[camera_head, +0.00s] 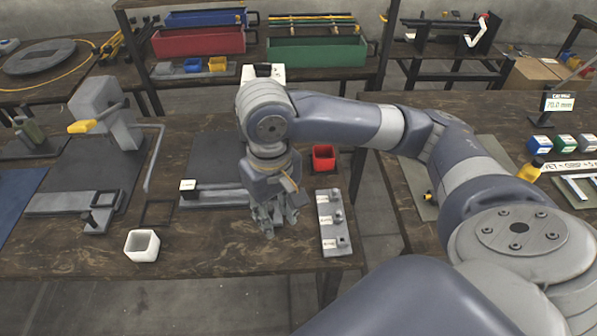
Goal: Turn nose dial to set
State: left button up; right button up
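No nose dial can be made out clearly. A rivet press with a grey body (101,105) and a yellow handle (83,127) stands at the left of the table. Behind my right arm, the white and black top of another unit (264,72) shows; its middle is hidden by the arm. Its grey base (212,196) with a small white label lies left of my gripper. My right gripper (274,222) points down over the table, just left of a grey strip (334,238) with labelled posts. Its finger gap is unclear. My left gripper is out of view.
A white cup (142,245) stands at the front left and a red bin (323,158) behind the strip. Red (198,42) and green (317,52) trays sit on the shelf behind. A right-hand table holds a display (558,102) and small coloured boxes.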

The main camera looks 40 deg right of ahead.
aim_at(262, 70)
jog(key=i+j+z, duration=0.25)
jog(key=i+j, duration=0.2)
jog(key=j, duration=0.15)
jog(key=i+j+z, duration=0.15)
jog(key=z, duration=0.2)
jog(key=i+j+z, duration=0.1)
jog(key=j+z, duration=0.3)
jog(key=i+j+z, duration=0.1)
jog(key=z, duration=1.1)
